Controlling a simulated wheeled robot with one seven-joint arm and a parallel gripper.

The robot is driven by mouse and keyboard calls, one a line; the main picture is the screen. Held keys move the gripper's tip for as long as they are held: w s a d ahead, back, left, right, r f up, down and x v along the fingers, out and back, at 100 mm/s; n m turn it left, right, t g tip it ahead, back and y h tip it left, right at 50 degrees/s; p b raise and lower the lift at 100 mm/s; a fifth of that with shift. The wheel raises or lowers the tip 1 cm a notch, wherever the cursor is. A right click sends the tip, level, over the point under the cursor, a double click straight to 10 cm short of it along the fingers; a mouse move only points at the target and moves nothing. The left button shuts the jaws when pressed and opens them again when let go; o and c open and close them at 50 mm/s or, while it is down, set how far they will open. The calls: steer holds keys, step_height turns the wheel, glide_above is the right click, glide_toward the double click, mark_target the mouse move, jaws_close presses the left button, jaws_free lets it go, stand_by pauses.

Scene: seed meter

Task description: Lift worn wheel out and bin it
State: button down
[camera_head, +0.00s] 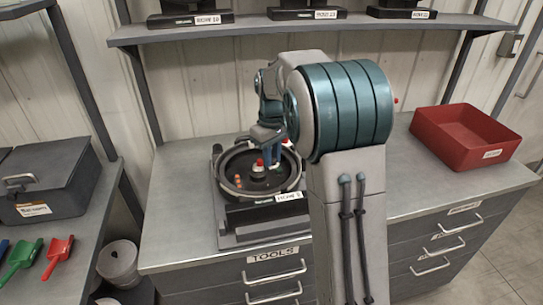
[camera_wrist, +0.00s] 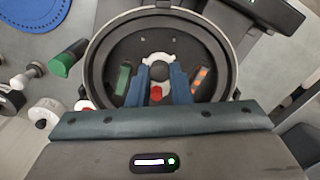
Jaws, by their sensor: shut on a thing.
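The seed meter stands on the bench as a dark round bowl (camera_head: 222,190), seen from above in the wrist view (camera_wrist: 98,55). My gripper (camera_wrist: 159,72) reaches down into it, its blue fingers either side of a dark round piece (camera_wrist: 159,69) at the white centre fitting. The gripper (camera_head: 274,180) is shut on this piece; I cannot tell surely whether it is the worn wheel. A small red part (camera_wrist: 156,93) shows between the fingers. A red open bin (camera_head: 465,140) with an unreadable label stands at the bench's right.
A green piece (camera_wrist: 123,78) and an orange-dotted piece (camera_wrist: 200,78) sit inside the bowl. A shelf (camera_head: 290,28) runs above the bench.

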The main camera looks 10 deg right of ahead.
steer(key=shift+r+p, duration=2.65)
steer(key=shift+r, duration=0.8)
steer(key=shift+f, duration=0.1)
